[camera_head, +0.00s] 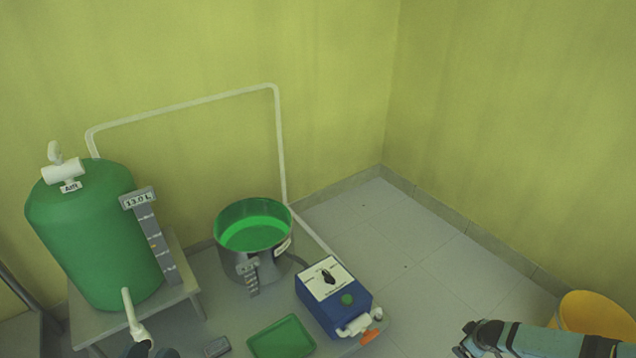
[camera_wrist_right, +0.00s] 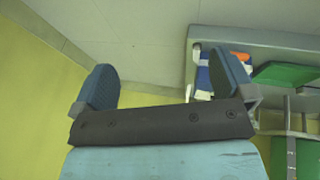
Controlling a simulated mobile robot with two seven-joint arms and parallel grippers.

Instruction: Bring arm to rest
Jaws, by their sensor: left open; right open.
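My right arm (camera_head: 540,340) comes in at the lower right of the head view, over the floor. My right gripper (camera_wrist_right: 165,82) shows in the right wrist view with its two blue fingers wide apart and nothing between them.
A green tank (camera_head: 88,235) stands on a grey stand at left. A pot (camera_head: 254,245) with green inside, a blue control box (camera_head: 336,298) and a green tray (camera_head: 281,338) are on the grey table. A yellow bucket (camera_head: 596,318) is at far right. Floor (camera_head: 430,255) between is clear.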

